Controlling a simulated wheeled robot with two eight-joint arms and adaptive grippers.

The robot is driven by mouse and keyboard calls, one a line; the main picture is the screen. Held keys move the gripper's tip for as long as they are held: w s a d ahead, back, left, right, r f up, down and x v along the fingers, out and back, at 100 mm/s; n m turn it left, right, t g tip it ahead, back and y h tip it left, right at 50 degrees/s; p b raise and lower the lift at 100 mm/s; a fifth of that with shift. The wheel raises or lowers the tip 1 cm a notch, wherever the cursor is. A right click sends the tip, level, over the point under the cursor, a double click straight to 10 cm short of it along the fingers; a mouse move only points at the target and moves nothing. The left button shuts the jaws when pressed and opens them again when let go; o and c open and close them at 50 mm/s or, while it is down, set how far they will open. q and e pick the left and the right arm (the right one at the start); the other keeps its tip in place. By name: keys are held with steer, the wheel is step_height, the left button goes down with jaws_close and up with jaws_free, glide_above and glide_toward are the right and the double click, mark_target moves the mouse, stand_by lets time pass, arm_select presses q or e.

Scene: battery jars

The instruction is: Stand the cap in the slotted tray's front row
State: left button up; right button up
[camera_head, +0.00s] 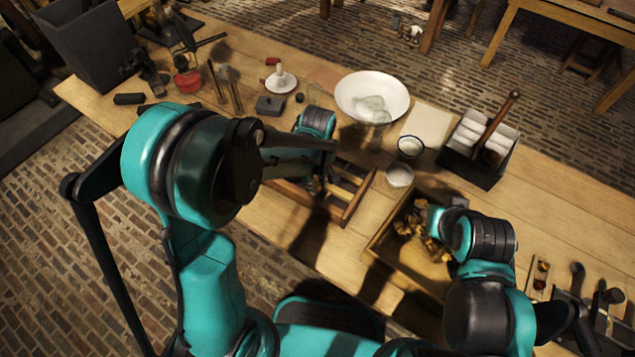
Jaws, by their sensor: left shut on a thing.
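The slotted tray (360,196) is a wooden frame with dividers on the near side of the bench, left of centre. My left gripper (318,184) is low over this tray, partly covered by my own dark arm link. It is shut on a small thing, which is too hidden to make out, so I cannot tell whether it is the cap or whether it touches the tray. My right arm hangs over the wooden box to the right. Its fingers cannot be made out there.
The wooden box (379,241) holds several yellowish-brown pieces. Beyond the slotted tray stand a large white bowl (350,92), two small cups (411,146) (399,175), a candle dish (281,83) and a dark rack (459,161) of pale blocks. Tools stand at the left.

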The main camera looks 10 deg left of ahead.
mark_target(318, 189)
arm_select(q)
steer(key=shift+f+b, duration=0.4)
steer(key=shift+f, duration=0.15)
steer(key=o, duration=0.8)
steer(key=shift+r, duration=0.1)
steer(key=shift+r+p, duration=0.5)
steer(key=shift+p, duration=0.05)
step_height(318, 189, up, 11)
steer(key=p, duration=0.4)
steer(key=s+a+r+m+t, duration=0.2)
steer(key=s+m, duration=0.1)
steer(key=s, duration=0.1)
steer(key=s+a+r+m+t, duration=0.2)
steer(key=s+a+r+m, duration=0.1)
steer(key=m, duration=0.1)
steer(key=s+a+r+m+t, duration=0.3)
steer(key=s, duration=0.1)
steer(key=shift+s+a+r+m, duration=0.15)
steer(key=shift+s+a+m, duration=0.05)
steer(key=shift+s+m, duration=0.1)
